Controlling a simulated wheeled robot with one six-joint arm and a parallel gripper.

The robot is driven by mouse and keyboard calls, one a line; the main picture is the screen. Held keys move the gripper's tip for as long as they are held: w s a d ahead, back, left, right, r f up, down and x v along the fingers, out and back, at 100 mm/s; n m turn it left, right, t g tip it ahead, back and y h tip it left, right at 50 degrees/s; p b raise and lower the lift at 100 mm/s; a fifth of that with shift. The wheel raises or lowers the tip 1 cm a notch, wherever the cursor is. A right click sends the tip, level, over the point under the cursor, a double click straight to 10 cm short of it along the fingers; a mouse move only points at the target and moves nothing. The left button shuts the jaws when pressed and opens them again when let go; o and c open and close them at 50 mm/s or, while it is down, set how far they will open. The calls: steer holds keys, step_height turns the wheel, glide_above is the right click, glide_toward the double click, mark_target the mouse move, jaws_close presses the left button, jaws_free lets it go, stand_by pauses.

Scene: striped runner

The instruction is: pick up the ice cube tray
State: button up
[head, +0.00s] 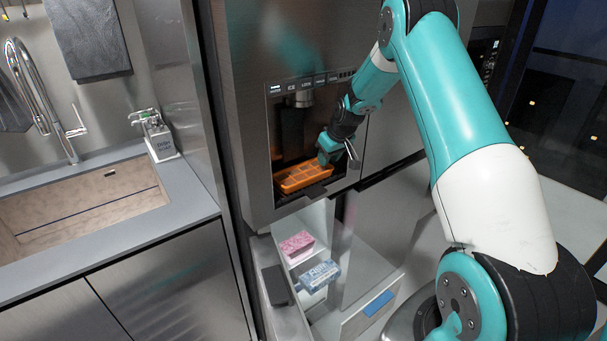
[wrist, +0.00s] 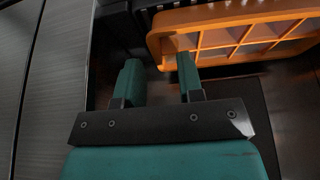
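The orange ice cube tray (head: 302,178), divided into compartments, rests in the dispenser recess of the fridge. It also shows at the upper right of the wrist view (wrist: 235,22), running out of the frame. My gripper (head: 325,157) is at the tray's right, far side in the head view. In the wrist view my gripper (wrist: 159,72) has its two teal fingers apart, with a gap between them. The right finger overlaps the tray's near corner and the left finger is outside it. I cannot tell whether either finger touches the tray.
An open fridge drawer (head: 345,300) below the recess holds a pink pack (head: 297,246) and a blue pack (head: 320,275). The recess walls closely surround my gripper. A sink (head: 85,210) and counter are at the left.

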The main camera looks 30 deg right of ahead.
steer(key=shift+p+x, duration=0.3)
steer(key=shift+x, duration=1.15)
jaws_close()
steer(key=shift+w+r, duration=0.1)
steer(key=shift+r, duration=0.1)
